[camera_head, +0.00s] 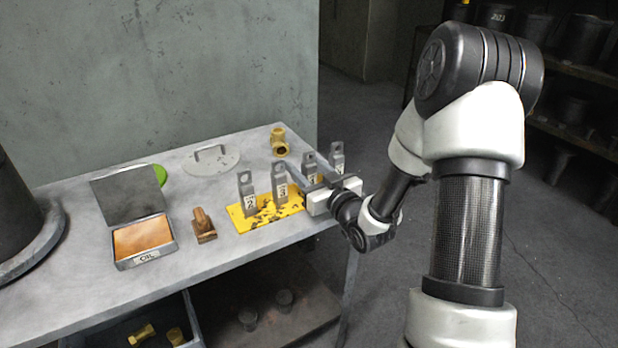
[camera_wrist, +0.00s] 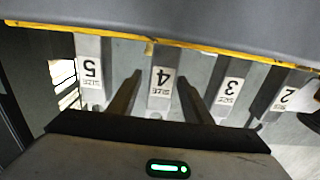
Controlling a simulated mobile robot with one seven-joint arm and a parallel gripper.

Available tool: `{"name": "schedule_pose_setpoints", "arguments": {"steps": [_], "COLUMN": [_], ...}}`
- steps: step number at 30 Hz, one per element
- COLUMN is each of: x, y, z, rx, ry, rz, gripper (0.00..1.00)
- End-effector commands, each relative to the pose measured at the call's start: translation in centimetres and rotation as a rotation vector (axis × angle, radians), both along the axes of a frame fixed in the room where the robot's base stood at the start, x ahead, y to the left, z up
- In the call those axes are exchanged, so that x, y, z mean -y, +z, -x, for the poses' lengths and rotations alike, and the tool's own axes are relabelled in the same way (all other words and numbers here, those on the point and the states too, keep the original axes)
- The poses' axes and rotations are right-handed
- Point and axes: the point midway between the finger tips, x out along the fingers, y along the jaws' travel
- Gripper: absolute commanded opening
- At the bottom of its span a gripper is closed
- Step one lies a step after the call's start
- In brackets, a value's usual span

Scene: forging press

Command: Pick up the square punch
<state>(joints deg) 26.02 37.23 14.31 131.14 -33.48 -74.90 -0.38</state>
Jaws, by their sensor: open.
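Several grey punches with holed tops stand upright in a row on a yellow plate (camera_head: 260,221). Their tags read 2 (camera_head: 246,190), 3 (camera_head: 279,184), 4 (camera_head: 308,166) and 5 (camera_head: 337,158). I cannot tell which one is square; their lower ends are hidden. My gripper (camera_head: 309,176) is open at the right end of the row. In the wrist view its two fingers (camera_wrist: 161,78) lie on either side of the punch tagged 4 (camera_wrist: 162,85), with gaps visible. Punch 5 (camera_wrist: 90,80) is left of the fingers there, punch 3 (camera_wrist: 230,92) right.
Neighbouring punches stand close to the fingers. A wall (camera_head: 200,70) rises behind.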

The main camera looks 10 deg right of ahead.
Motion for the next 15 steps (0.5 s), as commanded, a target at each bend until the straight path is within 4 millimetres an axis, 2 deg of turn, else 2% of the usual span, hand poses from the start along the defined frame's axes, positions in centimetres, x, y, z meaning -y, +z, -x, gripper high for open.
{"name": "schedule_pose_setpoints", "arguments": {"steps": [5,12,15], "x": [-0.6,-0.6,-0.6], "y": [-0.1,0.0,0.0], "z": [-1.8,-2.0,-2.0], "rx": [0.0,-0.001,-0.001], "ry": [0.0,-0.001,-0.001], "rz": [0.0,0.0,0.0], "gripper": [0.45,0.45,0.3]}}
